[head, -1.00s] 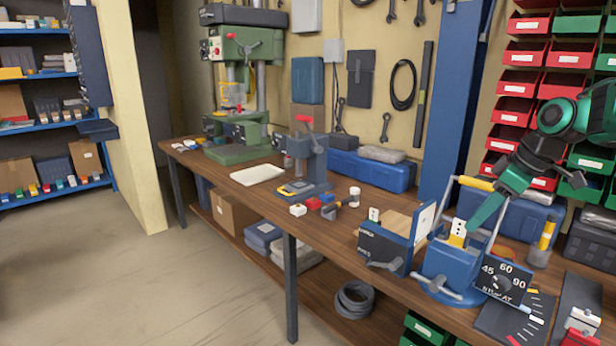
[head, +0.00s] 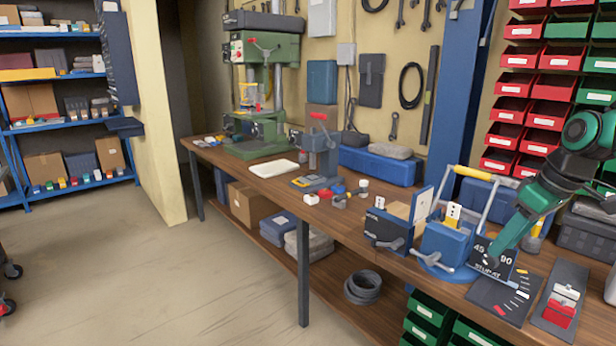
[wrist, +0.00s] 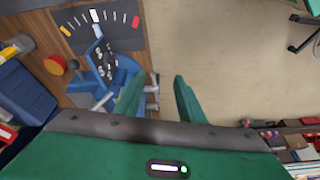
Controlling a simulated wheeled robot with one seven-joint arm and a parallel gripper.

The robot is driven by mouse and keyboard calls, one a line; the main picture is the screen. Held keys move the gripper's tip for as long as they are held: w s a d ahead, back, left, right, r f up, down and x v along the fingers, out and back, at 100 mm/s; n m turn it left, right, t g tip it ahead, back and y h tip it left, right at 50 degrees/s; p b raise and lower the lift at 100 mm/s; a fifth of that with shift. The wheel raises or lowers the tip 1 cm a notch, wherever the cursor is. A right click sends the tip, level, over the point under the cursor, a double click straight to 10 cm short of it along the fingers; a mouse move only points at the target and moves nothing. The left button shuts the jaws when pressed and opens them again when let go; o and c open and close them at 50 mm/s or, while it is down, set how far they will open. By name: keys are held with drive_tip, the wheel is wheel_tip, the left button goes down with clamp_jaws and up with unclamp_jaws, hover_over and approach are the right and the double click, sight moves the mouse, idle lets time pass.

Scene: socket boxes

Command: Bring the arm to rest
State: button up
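My green gripper (head: 492,258) is at the right end of the bench, in front of the dial plate (head: 488,266) and hiding part of its scale. My gripper looks apart from the box.
A grey tray (head: 570,280) with red and white pieces lies at right. Red and green bins (head: 525,110) line the wall behind my arm. Open floor (head: 200,270) lies in front.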

drive_tip(key=s+f+m+g, duration=0.1)
drive_tip(key=s+f+m, duration=0.2)
drive_tip(key=s, duration=0.5)
drive_tip(key=s+f+m+g+h, duration=0.1)
drive_tip(key=s+f+m, duration=0.2)
drive_tip(key=s+m, duration=0.2)
drive_tip(key=s+f+m+g, duration=0.1)
drive_tip(key=s+f+m, duration=0.2)
drive_tip(key=s, duration=0.9)
drive_tip(key=shift+a+m+h, duration=0.35)
drive_tip(key=shift+m+h, duration=0.05)
drive_tip(key=shift+w+f, duration=0.3)
drive_tip(key=shift+w, duration=0.4)
